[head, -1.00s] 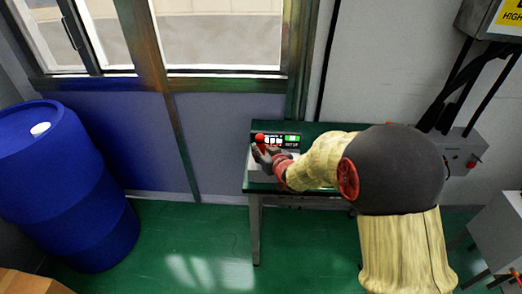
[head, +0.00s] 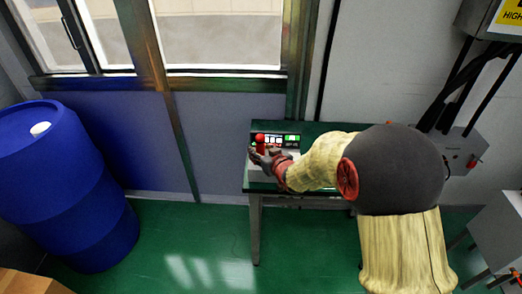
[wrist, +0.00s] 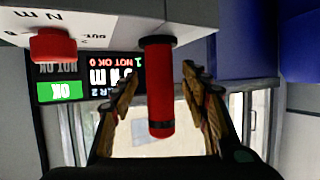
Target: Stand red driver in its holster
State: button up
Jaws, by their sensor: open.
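The red driver (wrist: 160,90) is a red cylinder with a dark band near its free end. The wrist view shows the scene upside down; there the driver's other end meets a dark ring, apparently the holster (wrist: 160,41), on a pale grey block. The driver looks upright and in line with this ring; how deep it sits is hidden. My gripper (wrist: 190,88) is open, with one finger on each side of the driver and visible gaps at both. In the head view, my gripper (head: 262,157) is at the driver (head: 262,146), above the bench's left end.
A green-topped bench (head: 318,129) carries the pale grey block (wrist: 110,20) and a lit display panel (head: 290,139). A second red piece (wrist: 52,45) sits beside the driver on the block. A blue barrel (head: 70,185) stands left; green floor between is clear.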

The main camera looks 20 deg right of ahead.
jog(key=v, duration=1.2)
jog(key=s+d+f+g+h, duration=0.2)
jog(key=s+d+f+g, duration=0.15)
jog(key=f, duration=0.25)
jog(key=s+d+m+g+h, duration=0.2)
jog(key=s+d+g, duration=0.15)
jog(key=s, duration=0.65)
jog(key=s+a+r+y+p, duration=0.1)
jog(key=s+a+r, duration=0.3)
jog(key=s+r, duration=0.4)
jog(key=s+a+r+y+p, duration=0.1)
jog(key=s+a+r, duration=0.3)
jog(key=s+r, duration=0.3)
notch_tip(320, 180, up, 3)
jog(key=shift+s+a+r+g+p, duration=0.1)
jog(key=shift+s+a+g+p, duration=0.2)
jog(key=shift+s, duration=0.1)
jog(key=shift+w, duration=0.1)
jog(key=shift+c, duration=0.2)
jog(key=shift+c, duration=0.6)
